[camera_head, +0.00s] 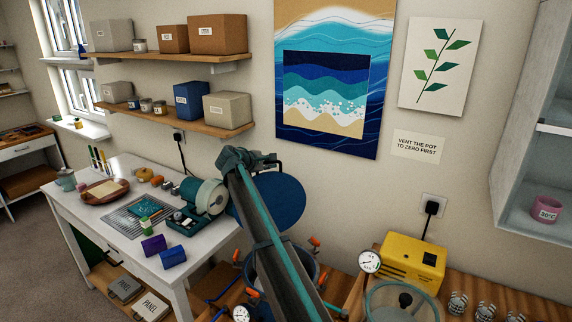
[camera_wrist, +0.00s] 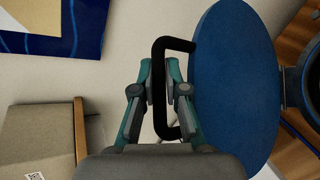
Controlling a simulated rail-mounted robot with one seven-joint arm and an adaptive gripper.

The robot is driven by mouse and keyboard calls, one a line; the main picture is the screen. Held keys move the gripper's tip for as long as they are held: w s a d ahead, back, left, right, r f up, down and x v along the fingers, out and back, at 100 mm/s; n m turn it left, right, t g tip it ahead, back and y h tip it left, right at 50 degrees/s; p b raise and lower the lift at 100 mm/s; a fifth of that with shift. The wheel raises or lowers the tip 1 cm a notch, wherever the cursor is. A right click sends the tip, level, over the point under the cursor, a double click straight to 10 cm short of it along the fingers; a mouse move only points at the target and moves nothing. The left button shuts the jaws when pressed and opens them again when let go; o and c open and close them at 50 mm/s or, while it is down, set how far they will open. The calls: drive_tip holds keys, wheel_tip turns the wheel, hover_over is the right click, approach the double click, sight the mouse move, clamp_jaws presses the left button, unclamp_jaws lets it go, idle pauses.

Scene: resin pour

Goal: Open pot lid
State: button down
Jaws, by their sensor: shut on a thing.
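The pot lid (camera_head: 280,203) is a blue disc. It stands steeply raised above the pot (camera_head: 318,275), well clear of its mouth. In the wrist view the lid (camera_wrist: 235,90) fills the right of centre, and its far edge meets the dark pot rim (camera_wrist: 292,88) at what looks like a hinge. A black bracket handle (camera_wrist: 178,43) projects from the lid. My gripper (camera_wrist: 158,72) is shut on the handle's outer bar, one finger on each side.
A white table (camera_head: 100,222) with tools and a teal machine stands left of the pot. Wall shelves (camera_head: 187,130) with boxes hang above it. A yellow box (camera_head: 412,262) and a clear vessel (camera_head: 402,303) stand at right. Orange clamps (camera_head: 315,241) ring the pot.

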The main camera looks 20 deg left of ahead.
drive_tip(key=shift+r, duration=0.1)
drive_tip(key=c, duration=1.2)
unclamp_jaws()
drive_tip(key=v, duration=1.2)
